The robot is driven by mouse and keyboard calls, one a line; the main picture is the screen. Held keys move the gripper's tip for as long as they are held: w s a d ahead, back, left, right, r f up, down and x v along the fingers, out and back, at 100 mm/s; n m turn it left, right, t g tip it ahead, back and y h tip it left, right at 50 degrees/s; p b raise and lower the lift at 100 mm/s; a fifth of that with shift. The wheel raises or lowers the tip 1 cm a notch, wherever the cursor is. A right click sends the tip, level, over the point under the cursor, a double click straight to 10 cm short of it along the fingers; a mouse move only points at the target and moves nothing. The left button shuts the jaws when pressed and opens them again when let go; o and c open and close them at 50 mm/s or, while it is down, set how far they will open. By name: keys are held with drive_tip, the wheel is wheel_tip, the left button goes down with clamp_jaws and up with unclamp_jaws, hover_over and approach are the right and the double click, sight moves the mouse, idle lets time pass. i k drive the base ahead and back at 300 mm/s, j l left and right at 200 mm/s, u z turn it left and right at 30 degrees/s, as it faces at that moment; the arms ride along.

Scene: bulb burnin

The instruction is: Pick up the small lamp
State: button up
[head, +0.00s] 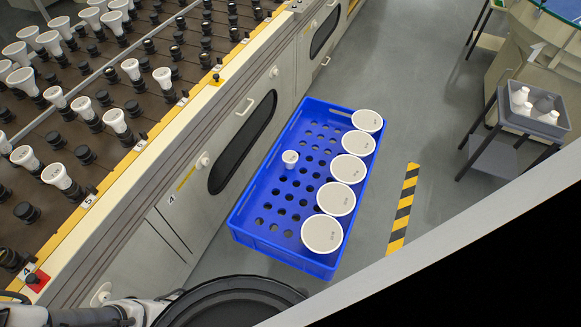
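A small white lamp (290,158) stands in the left part of a blue crate (275,250), its pale round face turned up. It is much smaller than the large white round-faced lamps (336,199) that form a row along the crate's right side. More white lamps (57,176) stand in black sockets on the brown bench at the left. My gripper is not in view; only parts of my own body show along the bottom edge.
The bench (150,140) has a yellow-edged rail and a cabinet front close to the crate's left side. A yellow-black floor strip (403,210) lies right of the crate. A grey bin (535,122) with white bottles sits on a stand at the right. Grey floor between is clear.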

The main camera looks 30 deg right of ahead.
sight(114, 118)
drive_tip(key=i+j, duration=0.3)
drive_tip(key=i+j+u, duration=0.1)
drive_tip(key=i+j, duration=0.15)
drive_tip(key=i, duration=0.3)
